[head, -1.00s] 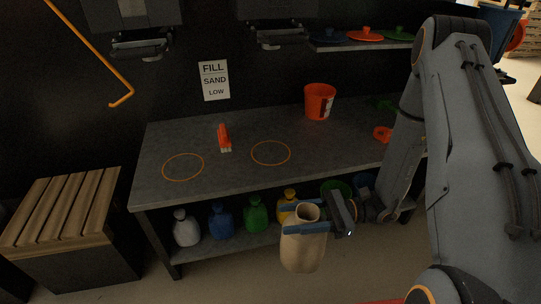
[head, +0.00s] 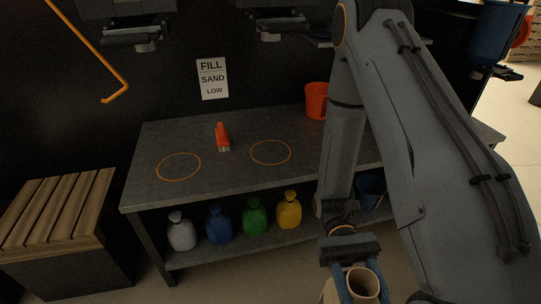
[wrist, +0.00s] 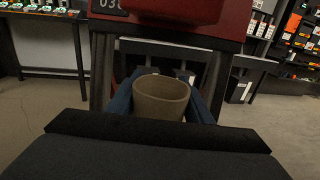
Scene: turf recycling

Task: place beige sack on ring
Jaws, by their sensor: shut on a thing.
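My gripper (head: 361,290) is shut on the beige sack (head: 364,281), with one blue finger on each side of it. The sack's open top faces up, and its lower part is cut off by the bottom edge of the head view. The wrist view shows the sack (wrist: 161,98) between the fingers. Two thin orange rings lie flat on the grey workbench (head: 230,178): a left ring (head: 178,181) and a right ring (head: 271,165). Both are empty. The sack is in front of the bench, lower than its top and right of both rings.
An orange brush-like tool (head: 222,137) stands between and behind the rings. An orange-red bucket (head: 316,100) stands at the back. White, blue, green and yellow sacks (head: 289,211) stand on the lower shelf. A slatted wooden box (head: 55,210) is at left.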

